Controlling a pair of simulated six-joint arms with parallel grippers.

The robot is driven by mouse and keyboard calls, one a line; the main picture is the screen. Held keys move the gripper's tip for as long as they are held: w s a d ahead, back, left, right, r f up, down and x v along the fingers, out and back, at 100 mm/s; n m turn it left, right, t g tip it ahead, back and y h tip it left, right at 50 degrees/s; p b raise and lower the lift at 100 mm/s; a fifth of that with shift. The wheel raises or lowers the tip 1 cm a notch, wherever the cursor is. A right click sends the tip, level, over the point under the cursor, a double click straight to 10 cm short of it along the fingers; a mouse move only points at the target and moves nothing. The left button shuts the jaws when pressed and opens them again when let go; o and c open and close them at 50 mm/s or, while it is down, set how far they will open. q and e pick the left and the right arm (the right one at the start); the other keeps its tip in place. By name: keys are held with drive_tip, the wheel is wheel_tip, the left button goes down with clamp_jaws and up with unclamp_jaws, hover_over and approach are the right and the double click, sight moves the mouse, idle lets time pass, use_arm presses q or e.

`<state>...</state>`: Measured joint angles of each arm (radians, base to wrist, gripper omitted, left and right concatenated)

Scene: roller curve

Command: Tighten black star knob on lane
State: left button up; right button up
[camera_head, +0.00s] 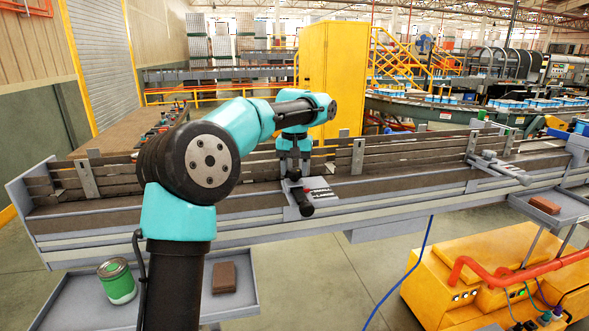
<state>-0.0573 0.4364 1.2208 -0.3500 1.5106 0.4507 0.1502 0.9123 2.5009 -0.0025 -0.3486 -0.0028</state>
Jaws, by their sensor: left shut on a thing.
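My left gripper (294,172) points down over the conveyor lane (400,185), at a grey bracket plate (322,193) on its near side. Its fingers are shut on a small dark part at the plate, which looks like the black star knob (294,176). The fingers hide much of it, so its shape and how tight it sits cannot be told. A black handle (306,210) sticks out toward the front just below the gripper. My right gripper is not in view.
A similar bracket (500,171) sits further right on the lane. A front-left tray holds a green-and-white can (117,281) and a brown block (224,278). Another brown block (544,204) lies on the right tray. A yellow machine (490,275) with a red pipe stands front right.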

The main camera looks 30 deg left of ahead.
use_arm(q)
drive_tip(key=m, duration=0.6)
drive_tip(key=shift+r, duration=0.2)
drive_tip(key=m, duration=0.7)
drive_tip(key=shift+m, duration=0.3)
drive_tip(key=o, duration=0.9)
drive_tip(key=shift+f, duration=0.15)
